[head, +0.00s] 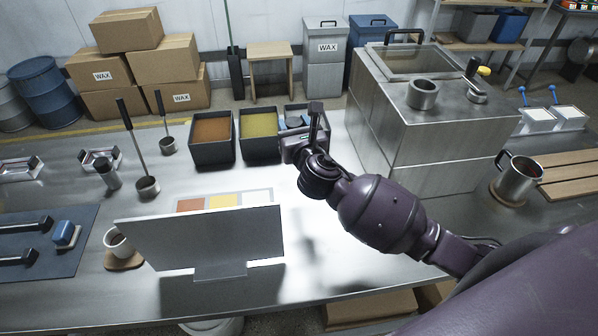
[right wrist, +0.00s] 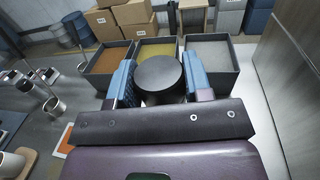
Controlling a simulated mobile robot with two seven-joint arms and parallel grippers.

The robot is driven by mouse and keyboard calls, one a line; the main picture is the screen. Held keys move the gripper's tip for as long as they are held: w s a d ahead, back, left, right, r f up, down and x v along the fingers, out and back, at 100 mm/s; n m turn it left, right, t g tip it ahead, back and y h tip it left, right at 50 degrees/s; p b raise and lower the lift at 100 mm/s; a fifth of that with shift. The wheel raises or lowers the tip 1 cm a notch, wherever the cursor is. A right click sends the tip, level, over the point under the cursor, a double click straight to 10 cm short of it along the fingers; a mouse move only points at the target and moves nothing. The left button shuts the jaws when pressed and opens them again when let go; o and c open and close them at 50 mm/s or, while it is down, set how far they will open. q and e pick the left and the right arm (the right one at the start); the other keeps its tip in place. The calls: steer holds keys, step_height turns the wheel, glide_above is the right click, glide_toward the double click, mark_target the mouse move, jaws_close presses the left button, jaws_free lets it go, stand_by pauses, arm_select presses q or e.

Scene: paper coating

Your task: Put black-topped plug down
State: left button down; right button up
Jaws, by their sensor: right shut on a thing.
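My right gripper (head: 296,124) is raised at the third of three dark bins, in the middle of the head view. It is shut on the black-topped plug. In the right wrist view the plug's round dark top (right wrist: 160,75) sits between the two blue fingers, and its lower part is hidden. In the head view the plug is too small and covered to make out clearly. The left gripper is in neither view.
Bins of brown (head: 212,155) and yellow (head: 260,152) contents stand beside the grey-filled bin (right wrist: 220,50). A metal tank (head: 400,150) stands to the right. A grey upright panel (head: 205,238) stands in front, with bare metal table (head: 330,255) right of it.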

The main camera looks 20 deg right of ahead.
step_height(320, 180, down, 14)
steer(key=b, duration=0.4)
steer(key=shift+f, duration=0.25)
steer(key=o, duration=0.9)
steer(key=shift+o, duration=0.2)
